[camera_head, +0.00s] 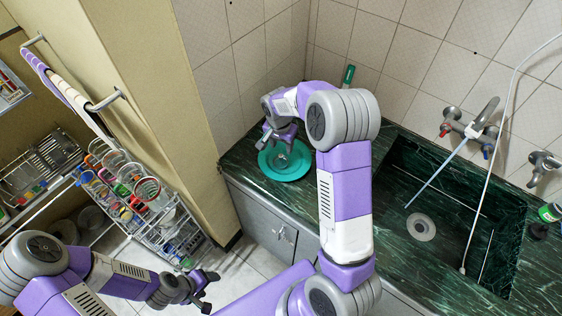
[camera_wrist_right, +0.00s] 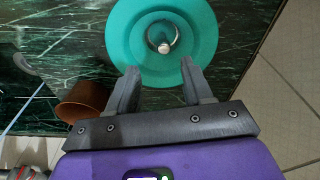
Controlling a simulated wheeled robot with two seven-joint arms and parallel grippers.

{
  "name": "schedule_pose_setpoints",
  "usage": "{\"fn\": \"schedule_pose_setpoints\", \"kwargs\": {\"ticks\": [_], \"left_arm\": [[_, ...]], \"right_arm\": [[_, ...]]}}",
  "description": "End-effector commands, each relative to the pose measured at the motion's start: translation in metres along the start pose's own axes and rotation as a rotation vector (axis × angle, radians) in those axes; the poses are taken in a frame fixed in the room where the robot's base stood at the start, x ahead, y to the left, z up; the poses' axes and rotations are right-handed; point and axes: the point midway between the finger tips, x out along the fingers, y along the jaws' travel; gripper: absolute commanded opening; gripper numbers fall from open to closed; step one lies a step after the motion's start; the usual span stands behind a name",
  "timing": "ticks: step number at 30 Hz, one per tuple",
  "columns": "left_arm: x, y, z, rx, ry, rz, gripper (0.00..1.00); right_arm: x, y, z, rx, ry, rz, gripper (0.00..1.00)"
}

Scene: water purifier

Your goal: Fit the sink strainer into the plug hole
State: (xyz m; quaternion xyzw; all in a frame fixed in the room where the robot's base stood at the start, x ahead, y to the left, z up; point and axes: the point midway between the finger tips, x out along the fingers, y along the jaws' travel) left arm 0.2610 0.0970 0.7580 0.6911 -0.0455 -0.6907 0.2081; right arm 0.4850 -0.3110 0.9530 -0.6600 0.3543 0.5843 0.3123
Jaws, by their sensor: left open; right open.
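The sink strainer (camera_head: 285,160) is a teal disc with a small metal knob at its centre, lying on the dark green counter at the left. In the right wrist view the strainer (camera_wrist_right: 122,32) is just beyond the fingertips. My right gripper (camera_wrist_right: 160,72) is open, its fingers apart over the disc's near part, with the knob further ahead and nothing between the fingers. In the head view it hangs above the strainer and partly covers it. The plug hole (camera_head: 421,227) is a pale ring in the dark sink basin, uncovered. My left gripper (camera_head: 205,290) is open and empty, low over the floor.
The faucet (camera_head: 470,128) and a white hose (camera_head: 509,95) are beside and over the sink. A brown cup (camera_wrist_right: 85,103) is left of my right gripper in the wrist view. A dish rack (camera_head: 130,195) with cups stands at the left. The tiled wall is behind the strainer.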

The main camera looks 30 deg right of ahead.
Motion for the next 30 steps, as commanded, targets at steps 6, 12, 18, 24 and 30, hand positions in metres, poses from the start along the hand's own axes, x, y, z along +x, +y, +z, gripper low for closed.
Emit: {"fn": "schedule_pose_setpoints", "kwargs": {"ticks": [6,12,18,24,30], "left_arm": [[0.003,-0.001,0.000,0.000,0.000,0.000,0.64],[0.006,-0.002,0.000,0.000,0.000,0.000,0.64],[0.006,-0.002,0.000,0.000,0.000,0.000,0.64],[0.006,-0.002,0.000,0.000,0.000,0.000,0.64],[0.006,-0.002,0.000,0.000,0.000,0.000,0.64]], "right_arm": [[0.029,-0.003,0.001,0.000,-0.002,0.001,0.51],[0.058,-0.005,0.002,-0.001,-0.003,0.000,0.51],[0.064,-0.006,0.002,-0.002,-0.001,-0.002,0.51],[0.064,-0.006,0.002,-0.002,-0.001,-0.002,0.40],[0.064,-0.006,0.002,-0.002,-0.001,-0.002,0.09]]}}
